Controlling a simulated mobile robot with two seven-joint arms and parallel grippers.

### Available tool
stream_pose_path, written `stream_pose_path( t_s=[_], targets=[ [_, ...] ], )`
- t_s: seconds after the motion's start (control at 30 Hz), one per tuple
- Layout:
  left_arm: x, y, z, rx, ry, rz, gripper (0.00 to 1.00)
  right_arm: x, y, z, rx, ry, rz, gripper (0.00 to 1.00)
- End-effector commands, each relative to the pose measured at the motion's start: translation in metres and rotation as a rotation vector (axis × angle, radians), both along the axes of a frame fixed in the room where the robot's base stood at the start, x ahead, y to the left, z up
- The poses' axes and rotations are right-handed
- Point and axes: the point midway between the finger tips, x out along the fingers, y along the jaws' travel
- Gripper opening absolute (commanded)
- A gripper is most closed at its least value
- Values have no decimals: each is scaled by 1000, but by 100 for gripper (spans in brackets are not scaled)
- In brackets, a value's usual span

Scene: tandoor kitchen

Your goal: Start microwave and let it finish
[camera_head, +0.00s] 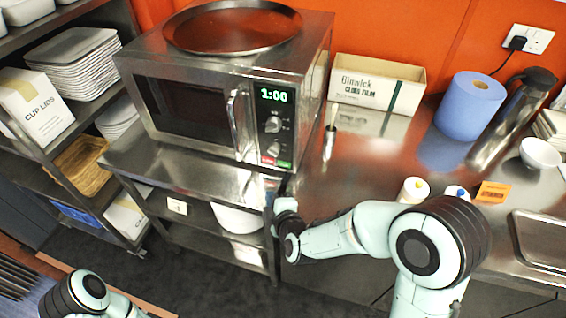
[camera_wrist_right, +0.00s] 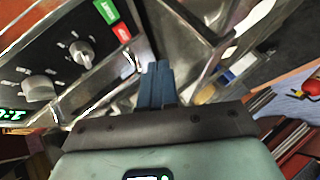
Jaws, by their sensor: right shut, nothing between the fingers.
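The steel microwave (camera_head: 187,66) stands on a steel shelf unit with its door closed. Its lit display (camera_head: 273,95) reads 1:00. Two knobs sit below it, then a red button (camera_head: 268,160) and a green button (camera_head: 284,164). In the right wrist view the green button (camera_wrist_right: 107,11) and red button (camera_wrist_right: 122,33) show at upper left. My right gripper (camera_head: 284,184) is just below the button row in the head view. Its blue fingers (camera_wrist_right: 157,70) are shut and empty, apparently apart from the buttons. My left gripper is out of view; only part of that arm shows at lower left.
A round dark tray (camera_head: 232,27) lies on the microwave. The steel counter (camera_head: 375,165) to the right holds a film box (camera_head: 376,85), a blue paper roll (camera_head: 470,104), a flask and bottles. A rack with plates (camera_head: 76,60) stands at left.

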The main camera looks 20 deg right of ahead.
Motion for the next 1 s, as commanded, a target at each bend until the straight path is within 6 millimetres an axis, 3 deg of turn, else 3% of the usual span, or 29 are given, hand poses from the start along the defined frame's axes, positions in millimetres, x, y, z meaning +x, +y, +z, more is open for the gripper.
stream_pose_path(
  t_s=[0.27, 0.73, 1.0],
  targets=[
    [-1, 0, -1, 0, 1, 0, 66, 11, -8, -1, 0, 0, -4, 0],
    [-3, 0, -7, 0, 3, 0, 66, 62, -42, -1, 1, 0, -2, 0],
    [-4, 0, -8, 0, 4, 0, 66, 73, -49, -1, 1, 1, 0, 0]
  ],
)
